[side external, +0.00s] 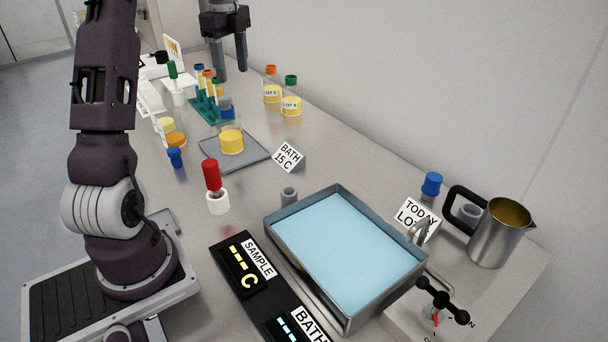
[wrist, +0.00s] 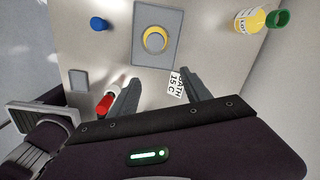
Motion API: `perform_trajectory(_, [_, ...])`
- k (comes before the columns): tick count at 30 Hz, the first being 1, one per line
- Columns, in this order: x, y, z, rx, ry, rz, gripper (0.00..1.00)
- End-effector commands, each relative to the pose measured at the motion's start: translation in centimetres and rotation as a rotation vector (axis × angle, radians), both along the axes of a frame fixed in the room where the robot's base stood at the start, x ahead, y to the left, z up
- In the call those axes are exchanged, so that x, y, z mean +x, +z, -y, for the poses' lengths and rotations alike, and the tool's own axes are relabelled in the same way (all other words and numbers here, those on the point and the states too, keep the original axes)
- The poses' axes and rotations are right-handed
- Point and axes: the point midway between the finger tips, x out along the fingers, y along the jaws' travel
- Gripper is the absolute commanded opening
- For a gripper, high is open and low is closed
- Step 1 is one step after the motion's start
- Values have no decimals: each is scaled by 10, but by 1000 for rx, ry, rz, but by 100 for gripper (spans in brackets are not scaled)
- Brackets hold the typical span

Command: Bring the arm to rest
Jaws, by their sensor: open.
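My gripper (side external: 230,62) hangs above the far part of the bench in the side view, fingers pointing down, apart and empty. In the wrist view my gripper (wrist: 160,92) shows its two fingers spread with nothing between them but bench and part of the "BATH 15 C" sign (wrist: 175,84). A beaker of yellow liquid (side external: 231,138) stands on a grey mat (side external: 256,154) below and in front of the gripper; it also shows in the wrist view (wrist: 156,39). My gripper touches nothing that I can see.
A water bath (side external: 345,235) fills the near right, with a steel jug (side external: 498,235) and a black-handled valve (side external: 440,302) beside it. A red-handled tool (side external: 211,175) stands in a white holder. Lot bottles (side external: 291,98) and a teal tube rack (side external: 205,108) stand near the gripper.

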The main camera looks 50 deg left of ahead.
Motion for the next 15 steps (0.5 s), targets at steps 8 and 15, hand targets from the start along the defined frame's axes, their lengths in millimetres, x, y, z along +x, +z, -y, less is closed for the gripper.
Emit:
perform_trajectory(8, [-61,58,247,-25,614,290,56])
perform_trajectory(15, [-166,13,336,-282,1054,427,56])
